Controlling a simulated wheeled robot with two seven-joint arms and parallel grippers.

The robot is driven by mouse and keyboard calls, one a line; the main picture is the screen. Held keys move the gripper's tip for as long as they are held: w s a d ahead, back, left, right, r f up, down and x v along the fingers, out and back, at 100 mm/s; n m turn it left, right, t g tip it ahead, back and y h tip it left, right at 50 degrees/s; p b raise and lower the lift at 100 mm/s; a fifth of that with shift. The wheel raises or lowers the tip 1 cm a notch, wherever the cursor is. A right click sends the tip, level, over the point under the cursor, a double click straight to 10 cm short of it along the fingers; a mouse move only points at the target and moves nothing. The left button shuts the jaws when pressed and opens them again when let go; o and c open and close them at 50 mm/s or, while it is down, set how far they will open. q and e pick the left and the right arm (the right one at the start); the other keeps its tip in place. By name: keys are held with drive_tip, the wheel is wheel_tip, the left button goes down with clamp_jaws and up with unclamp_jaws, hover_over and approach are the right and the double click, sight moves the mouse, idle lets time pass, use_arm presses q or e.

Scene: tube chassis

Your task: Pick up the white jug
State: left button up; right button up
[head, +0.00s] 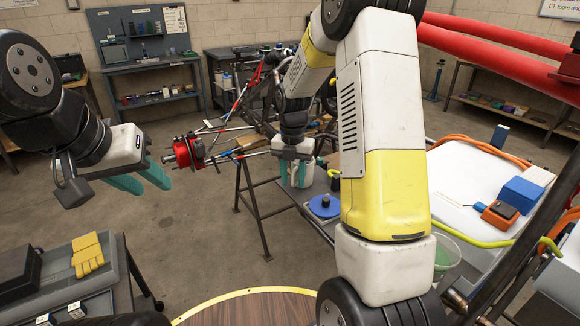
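The white jug (297,181) stands small in the head view, on the bench beyond my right arm. My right gripper (298,170) points down at it, with its teal fingers overlapping the jug. The gripper body hides the jug's top, and I cannot tell whether the fingers press on it or only straddle it. My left gripper (141,180) is in the air at the left, far from the jug. Its two teal fingers are apart with nothing between them.
A blue round object (323,206) lies close to the jug. Yellow gloves (87,254) lie on a grey cart at left. Open floor lies between.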

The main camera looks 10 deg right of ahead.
drive_tip(key=shift+f, duration=0.1)
drive_tip(key=shift+c, duration=0.3)
clamp_jaws()
idle(1.1)
